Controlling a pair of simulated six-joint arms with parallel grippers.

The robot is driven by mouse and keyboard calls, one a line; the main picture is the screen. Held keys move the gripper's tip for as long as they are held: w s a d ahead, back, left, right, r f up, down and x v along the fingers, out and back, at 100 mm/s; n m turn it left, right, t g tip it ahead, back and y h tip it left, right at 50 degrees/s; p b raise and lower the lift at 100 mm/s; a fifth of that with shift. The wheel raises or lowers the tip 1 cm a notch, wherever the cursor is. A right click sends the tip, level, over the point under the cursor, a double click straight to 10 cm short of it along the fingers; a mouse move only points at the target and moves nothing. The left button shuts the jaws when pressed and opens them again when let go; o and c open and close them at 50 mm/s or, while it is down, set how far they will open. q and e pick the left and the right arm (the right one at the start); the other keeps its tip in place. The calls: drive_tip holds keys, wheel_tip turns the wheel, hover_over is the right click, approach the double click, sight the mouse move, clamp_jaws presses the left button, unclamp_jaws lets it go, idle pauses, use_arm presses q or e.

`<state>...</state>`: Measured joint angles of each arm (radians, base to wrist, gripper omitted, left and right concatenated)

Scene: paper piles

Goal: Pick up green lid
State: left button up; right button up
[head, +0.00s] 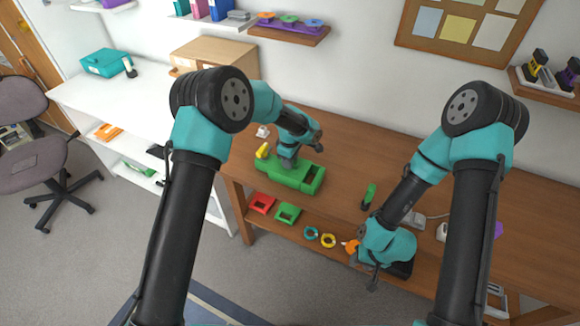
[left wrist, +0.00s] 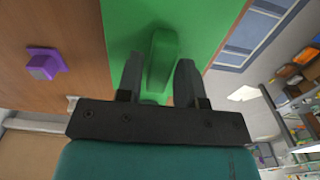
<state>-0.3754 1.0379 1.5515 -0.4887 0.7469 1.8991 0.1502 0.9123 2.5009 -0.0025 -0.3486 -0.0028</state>
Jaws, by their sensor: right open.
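A green box with a green lid (head: 283,174) stands on the wooden table in the head view. In the left wrist view the green lid (left wrist: 215,40) fills the top middle, with a raised green handle (left wrist: 162,62) on it. My left gripper (head: 287,161) is right above the lid; in its wrist view its fingers (left wrist: 159,75) stand apart on either side of the handle, with a gap on the left side. My right gripper (head: 362,270) is open, low at the table's front edge, far to the right of the lid.
A yellow item (head: 262,150) is by the box's left end. A green upright item (head: 369,195) stands on the table to the right. Red (head: 261,203) and green (head: 287,213) trays lie on the lower shelf. An orange thing (head: 351,246) is beside my right gripper.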

use_arm(q)
clamp_jaws()
drive_tip(key=shift+r, duration=0.1)
drive_tip(key=shift+r, duration=1.55)
drive_tip(key=shift+s+r, duration=0.15)
drive_tip(key=shift+s, duration=0.15)
drive_tip(key=s+r, duration=0.1)
drive_tip(key=s, duration=1.4)
drive_tip(key=shift+s+r, duration=0.2)
